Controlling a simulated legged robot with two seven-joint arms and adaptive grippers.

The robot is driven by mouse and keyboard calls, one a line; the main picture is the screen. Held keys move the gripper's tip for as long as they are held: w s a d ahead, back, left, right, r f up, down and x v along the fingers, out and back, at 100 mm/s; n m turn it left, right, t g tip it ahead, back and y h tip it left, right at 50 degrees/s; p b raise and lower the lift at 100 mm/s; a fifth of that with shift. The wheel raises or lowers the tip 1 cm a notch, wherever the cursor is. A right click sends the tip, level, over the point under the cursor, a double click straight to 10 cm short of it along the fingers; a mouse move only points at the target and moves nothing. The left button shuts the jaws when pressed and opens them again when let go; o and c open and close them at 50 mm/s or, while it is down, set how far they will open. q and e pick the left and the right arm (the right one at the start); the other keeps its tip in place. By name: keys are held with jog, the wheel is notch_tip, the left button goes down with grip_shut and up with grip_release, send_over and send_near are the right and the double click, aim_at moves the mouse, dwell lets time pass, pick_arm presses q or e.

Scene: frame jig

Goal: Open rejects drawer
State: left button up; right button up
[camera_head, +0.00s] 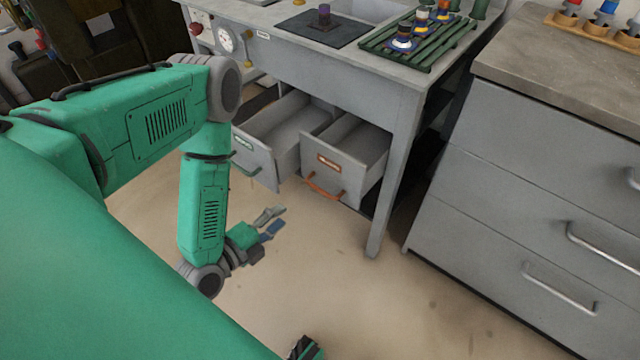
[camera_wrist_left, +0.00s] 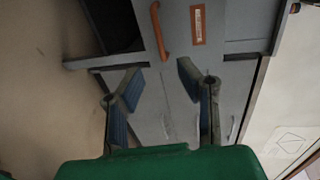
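Two grey drawers hang pulled out under the grey workbench in the head view. The right drawer (camera_head: 345,170) has a red-orange label and an orange handle (camera_head: 324,187); its label is too small to read, and its inside looks empty. The left drawer (camera_head: 256,163) has a green label and a green handle. My left gripper (camera_head: 274,222) is open and empty, in front of and below the drawers, apart from both handles. In the left wrist view its open fingers (camera_wrist_left: 160,88) point toward the drawer front, with the orange handle (camera_wrist_left: 158,32) beyond them. A dark and green piece, perhaps my right gripper, shows at the bottom edge.
The workbench top (camera_head: 262,20) carries a dark mat with a purple piece and a green rack (camera_head: 415,42) with several parts. A bench leg (camera_head: 388,215) stands right of the drawers. A grey cabinet (camera_head: 520,190) with silver handles stands farther right. The floor before the drawers is clear.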

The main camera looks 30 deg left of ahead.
pick_arm(q)
jog(key=v, duration=1.2)
